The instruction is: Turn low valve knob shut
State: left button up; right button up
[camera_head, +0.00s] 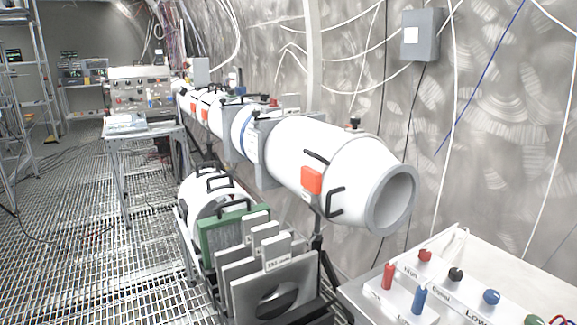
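A white valve panel (449,262) stands at the lower right, cut off by the picture's bottom edge. A row of round knobs runs along it: a red knob (425,256), a black knob (456,274), a blue knob (491,297) and a green knob (533,321) at the edge. The lettering "Low" (478,317) sits just below the blue knob. I cannot tell from the knob's look how far it is turned. A red cylinder (388,276) and a blue cylinder (419,300) stand upright in front of the labels. Neither gripper shows.
A long white beam pipe (330,165) runs back along the wall, its open end facing the panel. Below it a rack holds grey plates (272,290) and a green frame (222,238). A metal table (145,130) with equipment stands farther back. The grated floor (75,230) at left is mostly clear.

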aim_at(492, 297)
jog(key=z, duration=1.3)
